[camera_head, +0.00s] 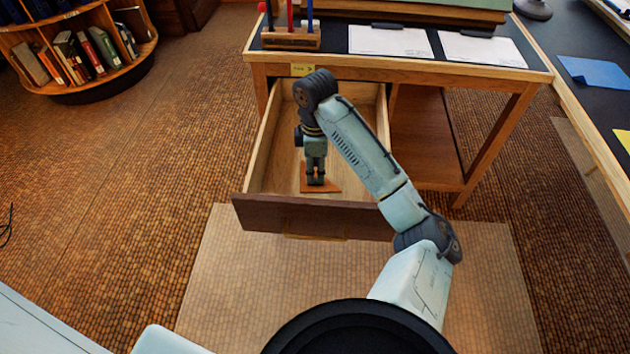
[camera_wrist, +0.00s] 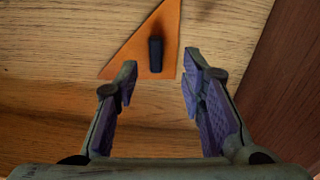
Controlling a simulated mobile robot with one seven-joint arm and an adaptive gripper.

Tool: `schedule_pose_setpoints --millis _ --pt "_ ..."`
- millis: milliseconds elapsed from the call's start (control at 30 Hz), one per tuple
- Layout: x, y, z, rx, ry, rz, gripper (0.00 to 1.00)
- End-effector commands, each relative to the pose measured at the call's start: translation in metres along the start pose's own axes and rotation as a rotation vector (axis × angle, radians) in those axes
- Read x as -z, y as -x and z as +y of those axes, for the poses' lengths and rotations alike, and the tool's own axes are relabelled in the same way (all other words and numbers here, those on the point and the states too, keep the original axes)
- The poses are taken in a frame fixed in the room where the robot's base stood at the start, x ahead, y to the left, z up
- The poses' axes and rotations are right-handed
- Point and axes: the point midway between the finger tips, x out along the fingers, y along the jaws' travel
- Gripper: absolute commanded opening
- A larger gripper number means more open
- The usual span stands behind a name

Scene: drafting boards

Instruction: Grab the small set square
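The small set square (camera_head: 328,187) is a flat orange triangle lying on the floor of the open drawer. In the wrist view the orange set square (camera_wrist: 137,56) has a short dark knob (camera_wrist: 156,54) standing on it. My gripper (camera_head: 316,182) reaches down into the drawer, over the set square. In the wrist view my gripper (camera_wrist: 158,78) is open, with its two fingers apart. The knob shows in the gap between the fingertips, and nothing is held. The gripper hides part of the set square in the head view.
The wooden drawer (camera_head: 310,213) is pulled out from the desk (camera_head: 420,74), with walls around my gripper. A wooden holder with coloured posts (camera_head: 290,39) and white papers (camera_head: 390,41) are on the desktop. A bookshelf (camera_head: 90,75) stands at the left.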

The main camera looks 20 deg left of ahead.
Motion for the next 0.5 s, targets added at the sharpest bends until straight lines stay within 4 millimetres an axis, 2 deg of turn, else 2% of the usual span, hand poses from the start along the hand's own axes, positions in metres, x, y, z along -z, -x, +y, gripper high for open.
schedule_pose_setpoints --millis 100,233,500 --pt "0.003 -0.022 0.003 0.005 -0.001 0.005 0.37" --pt "0.001 -0.036 0.004 0.004 -0.001 0.001 0.37" --pt "0.001 -0.044 0.004 0.001 -0.001 0.0 0.37"
